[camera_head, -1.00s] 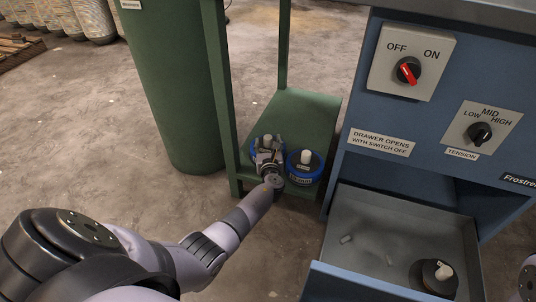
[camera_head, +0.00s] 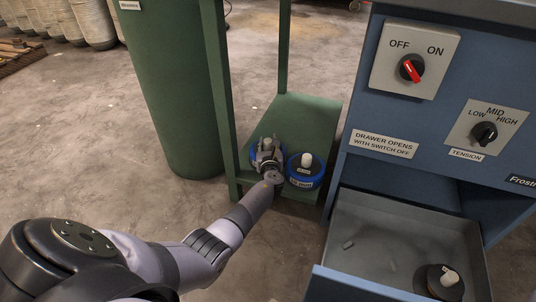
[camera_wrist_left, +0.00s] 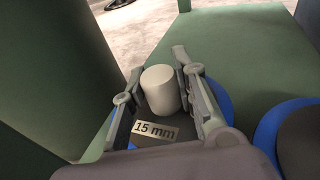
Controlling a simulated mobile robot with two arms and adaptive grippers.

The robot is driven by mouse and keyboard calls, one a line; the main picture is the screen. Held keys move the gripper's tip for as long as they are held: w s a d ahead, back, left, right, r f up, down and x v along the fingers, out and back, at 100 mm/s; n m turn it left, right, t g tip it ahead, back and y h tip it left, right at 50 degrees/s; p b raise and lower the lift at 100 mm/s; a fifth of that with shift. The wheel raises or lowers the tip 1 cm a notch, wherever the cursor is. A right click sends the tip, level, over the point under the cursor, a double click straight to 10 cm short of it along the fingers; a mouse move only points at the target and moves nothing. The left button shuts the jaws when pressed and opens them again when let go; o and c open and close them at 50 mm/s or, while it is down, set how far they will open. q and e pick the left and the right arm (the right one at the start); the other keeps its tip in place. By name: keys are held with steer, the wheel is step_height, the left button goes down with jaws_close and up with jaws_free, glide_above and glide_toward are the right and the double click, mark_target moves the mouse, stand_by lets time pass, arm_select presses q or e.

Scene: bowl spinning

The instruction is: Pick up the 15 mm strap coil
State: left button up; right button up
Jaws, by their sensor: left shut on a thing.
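The 15 mm strap coil (camera_head: 254,154) is blue with a black top and a pale upright knob, and stands on the green shelf at the left. In the left wrist view its label "15 mm" (camera_wrist_left: 156,130) shows in front of the knob (camera_wrist_left: 160,88). My left gripper (camera_head: 267,150) is over the coil, shut on its knob, with one finger on each side in the left wrist view (camera_wrist_left: 160,85). The coil looks upright and still at the shelf. My right gripper is not in view.
A second blue coil (camera_head: 305,180) stands close to the right on the green shelf (camera_head: 305,115). A green column (camera_head: 175,80) stands to the left. At right is a blue cabinet with an open drawer (camera_head: 375,225) holding a dark coil (camera_head: 432,284).

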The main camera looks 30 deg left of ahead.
arm_select(q)
jaws_close()
stand_by(0.3)
steer(key=shift+r, duration=0.2)
